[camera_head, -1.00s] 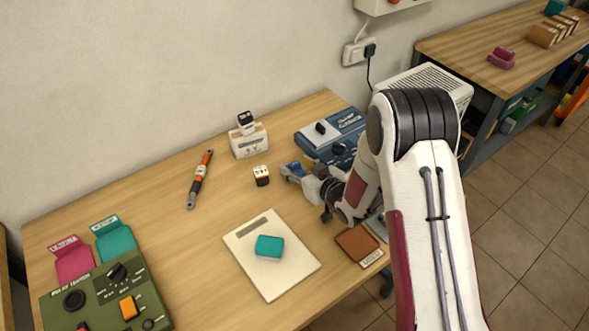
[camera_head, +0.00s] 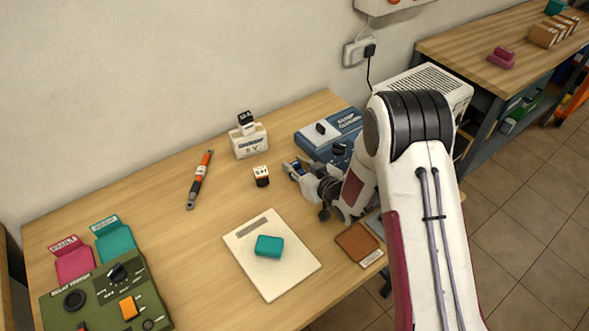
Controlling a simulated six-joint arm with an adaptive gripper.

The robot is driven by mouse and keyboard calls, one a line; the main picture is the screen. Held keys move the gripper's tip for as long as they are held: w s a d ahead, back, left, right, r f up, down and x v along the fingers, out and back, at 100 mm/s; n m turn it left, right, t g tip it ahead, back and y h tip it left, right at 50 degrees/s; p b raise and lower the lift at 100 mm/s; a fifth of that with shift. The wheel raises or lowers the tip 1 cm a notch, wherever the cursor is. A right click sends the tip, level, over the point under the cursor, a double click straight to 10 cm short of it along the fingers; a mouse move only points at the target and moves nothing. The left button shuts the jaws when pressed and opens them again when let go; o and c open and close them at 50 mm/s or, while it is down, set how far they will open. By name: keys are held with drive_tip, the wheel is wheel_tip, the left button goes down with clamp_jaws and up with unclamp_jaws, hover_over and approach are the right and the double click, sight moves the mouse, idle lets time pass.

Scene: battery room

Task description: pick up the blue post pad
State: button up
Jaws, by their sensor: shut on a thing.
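My gripper (camera_head: 299,171) is over the table's right part, in front of the blue instrument box. It is shut on a small blue piece (camera_head: 290,169), which I take to be the blue post pad. Only a little of this piece shows at the fingertips. The fingers and my wrist hide the rest of it. Whether it touches the table is too small to tell.
A white board (camera_head: 285,283) bears a teal block (camera_head: 269,246). A brown pad (camera_head: 356,242) lies at the front edge.

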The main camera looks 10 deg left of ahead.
sight(296, 166)
drive_tip(key=shift+r, duration=0.15)
drive_tip(key=shift+r, duration=4.85)
